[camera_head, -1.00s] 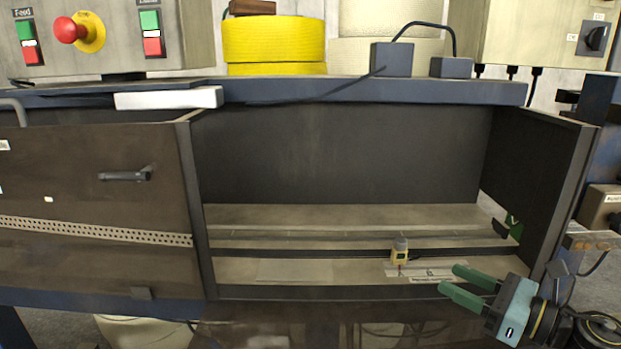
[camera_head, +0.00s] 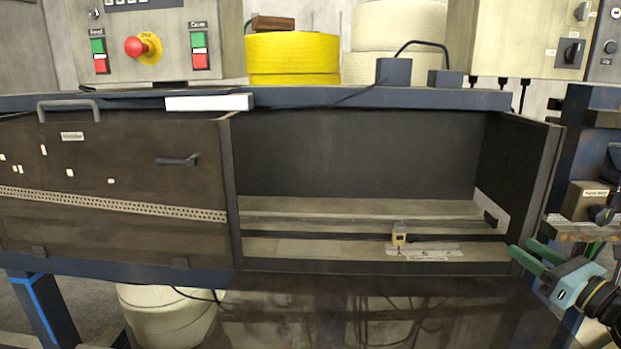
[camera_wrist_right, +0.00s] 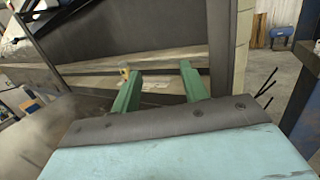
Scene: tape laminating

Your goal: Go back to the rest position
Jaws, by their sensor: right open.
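My right gripper (camera_head: 534,257) is at the right of the head view, just outside the front right corner of the open machine compartment. Its two green fingers (camera_wrist_right: 160,85) are apart with nothing between them, and they also show in the right wrist view. A small yellow and grey block (camera_head: 399,234) stands on a rail inside the compartment, left of the gripper and clear of it. The block also shows small in the right wrist view (camera_wrist_right: 124,73). My left gripper is not in the head view.
The compartment's right wall (camera_head: 520,180) stands close to the gripper. A brown panel with a handle (camera_head: 178,160) is at the left. A control box with a red button (camera_head: 136,46), yellow rolls (camera_head: 286,56) and white rolls (camera_head: 398,35) stand above. A cluttered bench (camera_head: 585,228) is at the right.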

